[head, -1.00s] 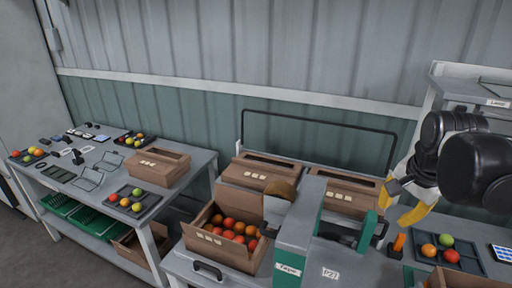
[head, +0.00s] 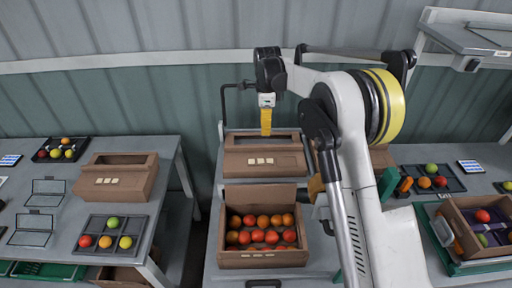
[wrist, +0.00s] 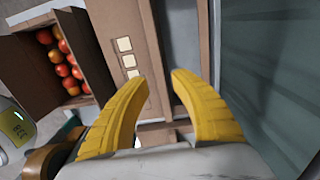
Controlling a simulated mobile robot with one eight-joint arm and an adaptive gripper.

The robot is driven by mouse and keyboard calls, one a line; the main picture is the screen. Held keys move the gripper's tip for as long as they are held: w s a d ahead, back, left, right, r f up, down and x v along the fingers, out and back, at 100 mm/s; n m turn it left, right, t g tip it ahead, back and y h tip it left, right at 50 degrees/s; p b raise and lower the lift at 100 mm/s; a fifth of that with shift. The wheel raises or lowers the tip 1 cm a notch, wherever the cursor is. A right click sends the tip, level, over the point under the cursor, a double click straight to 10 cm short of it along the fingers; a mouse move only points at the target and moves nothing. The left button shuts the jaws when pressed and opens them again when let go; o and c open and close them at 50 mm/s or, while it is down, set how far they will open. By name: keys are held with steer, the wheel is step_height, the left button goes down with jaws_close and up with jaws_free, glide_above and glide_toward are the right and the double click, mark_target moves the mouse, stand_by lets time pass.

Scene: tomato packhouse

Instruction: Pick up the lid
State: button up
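My gripper (head: 266,133) points down over the back brown carton (head: 264,160), at its rear edge. In the wrist view its two yellow fingers (wrist: 160,76) are apart with nothing held between them. The carton (wrist: 127,20) lies below them, with pale square labels on its front and a long dark recess in its top. In front of it stands an open carton of red and orange tomatoes (head: 219,239), with a raised brown panel (head: 262,194) at its back. I cannot tell which brown part is the lid; contact with the fingers is unclear.
A dark rail (head: 224,104) stands behind the back carton. A second brown carton is partly hidden behind my arm. The left table holds another brown carton (head: 117,182) and trays of tomatoes (head: 78,240). An open carton (head: 487,250) stands at the right.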

mark_target(264, 146)
step_height(264, 146, down, 4)
steer(key=shift+d+f+b, duration=0.1)
steer(key=shift+f+b, duration=0.05)
steer(key=shift+b, duration=0.15)
steer(key=f, duration=0.3)
steer(key=f+b, duration=0.1)
steer(key=f, duration=0.1)
steer(key=shift+s+a+f, duration=0.15)
steer(key=shift+s+a, duration=0.05)
steer(key=shift+a, duration=0.05)
jaws_close()
